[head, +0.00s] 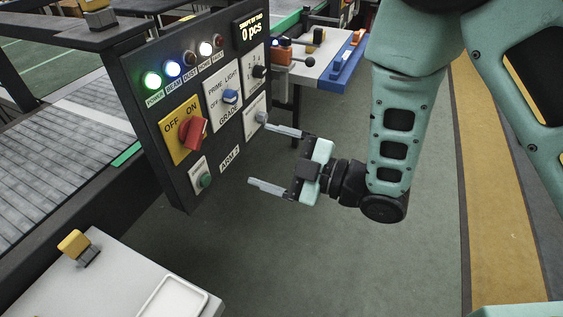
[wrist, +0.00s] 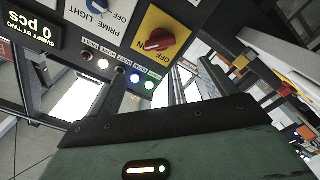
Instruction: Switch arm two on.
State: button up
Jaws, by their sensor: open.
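A dark control panel (head: 150,92) stands left of centre in the head view. An "ARM 2" label (head: 230,160) is near its lower right edge, just below a small white plate with a grey switch (head: 262,117). Which way this switch is set is too small to tell. My gripper (head: 261,157) is open and empty right of the panel, its fingers pointing left. Its upper finger lies close to the grey switch in the picture; I cannot tell whether they touch. The wrist view shows my gripper's body across the bottom, without a clear view of the ARM 2 switch.
The panel also carries a red knob (head: 193,133) on yellow, a blue knob (head: 230,96), a black knob (head: 259,71), a green button (head: 205,180) and lit lamps. A conveyor (head: 50,170) lies left; a white table (head: 120,285) is at lower left.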

jog(key=shift+v, duration=1.05)
jog(key=d+r+m+h+p, duration=0.45)
jog(key=m+h, duration=0.35)
jog(key=h, duration=0.2)
jog(key=s+d+r+m+g+h+p, duration=0.1)
jog(key=s+d+r+m+g+h, duration=0.2)
jog(key=s+d, duration=0.2)
jog(key=s+d+r+m+g+h+p, duration=0.1)
jog(key=s+d+r+m+g+h, duration=0.2)
jog(key=s+d, duration=0.3)
jog(key=s+g, duration=0.1)
jog(key=s, duration=0.4)
jog(key=shift+s+r+m, duration=0.2)
jog(key=shift+r+m, duration=0.1)
